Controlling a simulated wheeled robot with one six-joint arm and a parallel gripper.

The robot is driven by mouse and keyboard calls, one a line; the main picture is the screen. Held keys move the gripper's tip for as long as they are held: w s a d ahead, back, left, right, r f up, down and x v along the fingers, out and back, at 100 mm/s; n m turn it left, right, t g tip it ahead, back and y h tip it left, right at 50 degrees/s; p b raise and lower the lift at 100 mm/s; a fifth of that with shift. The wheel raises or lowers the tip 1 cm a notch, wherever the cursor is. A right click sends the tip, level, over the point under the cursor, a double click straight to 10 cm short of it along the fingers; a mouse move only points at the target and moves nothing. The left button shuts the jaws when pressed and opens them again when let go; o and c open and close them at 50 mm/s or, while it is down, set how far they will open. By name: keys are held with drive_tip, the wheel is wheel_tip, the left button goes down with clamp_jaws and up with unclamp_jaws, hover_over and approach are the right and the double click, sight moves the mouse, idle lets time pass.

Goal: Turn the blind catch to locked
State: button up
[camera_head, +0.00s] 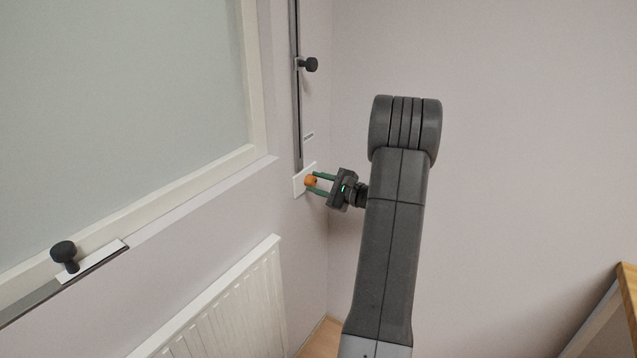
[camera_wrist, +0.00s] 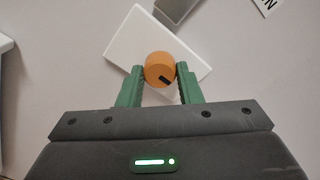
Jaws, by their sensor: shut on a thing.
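The blind catch is an orange round knob (camera_head: 310,181) on a white plate (camera_head: 299,187), on the wall below a dark vertical rail. In the wrist view the orange knob (camera_wrist: 160,69) has a dark mark on its face pointing to the lower right, and the white plate (camera_wrist: 128,45) shows behind it. My gripper (camera_head: 316,183) has its green fingers shut on the knob, one on each side. The fingers also show in the wrist view (camera_wrist: 160,76). I cannot read which setting the mark stands for.
A vertical rail (camera_head: 298,110) with a black knob (camera_head: 310,64) runs above the catch. A window (camera_head: 120,100) is at left, with another black knob (camera_head: 64,252) on a sill rail. A white radiator (camera_head: 225,310) stands below. A wooden edge (camera_head: 629,285) is at lower right.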

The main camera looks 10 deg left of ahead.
drive_tip(key=shift+f, duration=0.1)
drive_tip(key=o, duration=1)
drive_tip(key=shift+d, duration=0.1)
drive_tip(key=v, duration=1.3)
drive_tip(key=shift+s+d, duration=0.15)
drive_tip(key=shift+d, duration=0.2)
drive_tip(key=shift+a, duration=0.1)
drive_tip(key=x, duration=1.4)
drive_tip(key=shift+d, duration=0.2)
